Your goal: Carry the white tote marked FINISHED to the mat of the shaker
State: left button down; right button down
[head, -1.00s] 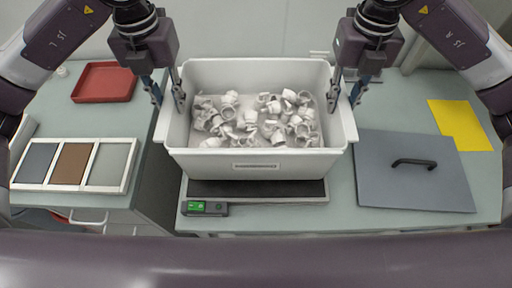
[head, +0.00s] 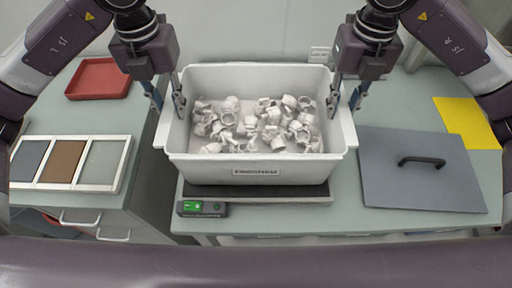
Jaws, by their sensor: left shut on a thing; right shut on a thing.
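My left gripper (head: 179,106) is shut on the tote's left side wall. My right gripper (head: 334,105) is shut on its right side wall. The tote sits over, or just above, a dark flat plate of a device (head: 203,209) with a green-lit display; I cannot tell whether they touch.
A grey lid or panel with a black handle (head: 421,162) lies right of the tote, with a yellow sheet (head: 468,122) beyond it. A red tray (head: 99,79) and a white frame with three coloured panels (head: 69,163) are on the left counter. A gap separates the counters.

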pick_arm(q)
jog(key=shift+a+f+b, duration=0.15)
jog(key=shift+f+b, duration=0.2)
jog(key=shift+f, duration=0.1)
pick_arm(e)
jog(key=shift+d+f, duration=0.15)
jog(key=shift+f, duration=0.3)
pick_arm(q)
jog(key=c, duration=1.7)
grip_release()
jog(key=shift+s, duration=0.1)
pick_arm(e)
jog(key=c, duration=1.7)
grip_release()
jog(key=shift+s, duration=0.1)
jog(key=shift+r, duration=0.15)
pick_arm(q)
notch_tip(320, 180, up, 12)
pick_arm(e)
notch_tip(320, 180, up, 12)
jog(key=shift+f, duration=0.1)
